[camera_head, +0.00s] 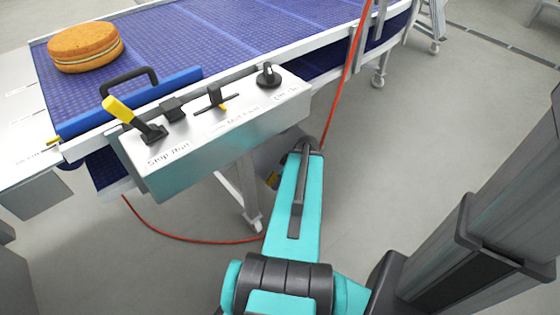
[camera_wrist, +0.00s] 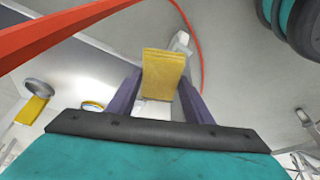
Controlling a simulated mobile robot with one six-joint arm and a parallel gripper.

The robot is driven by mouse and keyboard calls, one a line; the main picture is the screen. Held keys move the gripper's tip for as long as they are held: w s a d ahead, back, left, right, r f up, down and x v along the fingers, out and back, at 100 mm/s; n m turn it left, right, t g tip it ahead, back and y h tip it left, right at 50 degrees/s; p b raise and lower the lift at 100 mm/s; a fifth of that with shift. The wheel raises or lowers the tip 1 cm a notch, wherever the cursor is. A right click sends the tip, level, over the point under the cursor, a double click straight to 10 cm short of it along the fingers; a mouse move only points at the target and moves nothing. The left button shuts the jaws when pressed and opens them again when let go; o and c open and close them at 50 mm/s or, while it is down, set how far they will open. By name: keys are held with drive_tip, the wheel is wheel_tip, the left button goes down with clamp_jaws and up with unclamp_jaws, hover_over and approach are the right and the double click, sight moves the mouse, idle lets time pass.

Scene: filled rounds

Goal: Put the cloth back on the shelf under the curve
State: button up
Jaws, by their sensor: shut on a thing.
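My gripper (camera_wrist: 160,88) shows in the wrist view with its two purple fingers on either side of a folded yellow cloth (camera_wrist: 163,70). It is shut on the cloth, which stands out beyond the fingertips. A pale surface lies behind the cloth in the wrist view. I cannot tell whether it is the shelf. The shelf under the curve is not clearly visible in either view.
The blue conveyor belt (camera_head: 225,32) carries a round sandwich cake (camera_head: 85,45). A metal control box (camera_head: 215,130) with a yellow lever (camera_head: 118,108) overhangs near my arm. A red cable (camera_head: 190,240) loops on the floor; a red strip crosses the wrist view (camera_wrist: 60,33).

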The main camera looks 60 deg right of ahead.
drive_tip(key=shift+w+d+f+b, duration=0.25)
drive_tip(key=shift+d+b, duration=0.2)
drive_tip(key=shift+b, duration=0.25)
drive_tip(key=shift+w+d+f+b, duration=0.1)
drive_tip(key=shift+w+d+b, duration=0.25)
drive_tip(key=shift+b, duration=0.35)
drive_tip(key=shift+d, duration=0.3)
drive_tip(key=b, duration=0.2)
approach(277, 162)
drive_tip(key=shift+w+a+f, duration=0.5)
drive_tip(key=shift+w+f, duration=0.35)
drive_tip(key=shift+d, duration=0.1)
drive_tip(key=shift+w+d+f, duration=0.1)
drive_tip(key=shift+w+d, duration=0.2)
drive_tip(key=shift+d, duration=0.1)
drive_tip(key=shift+a+f+b, duration=0.1)
drive_tip(key=shift+f+b, duration=0.6)
drive_tip(key=shift+f, duration=1)
drive_tip(key=shift+f, duration=0.15)
drive_tip(key=o, duration=0.9)
drive_tip(key=shift+s, duration=0.1)
drive_tip(key=shift+o, duration=0.2)
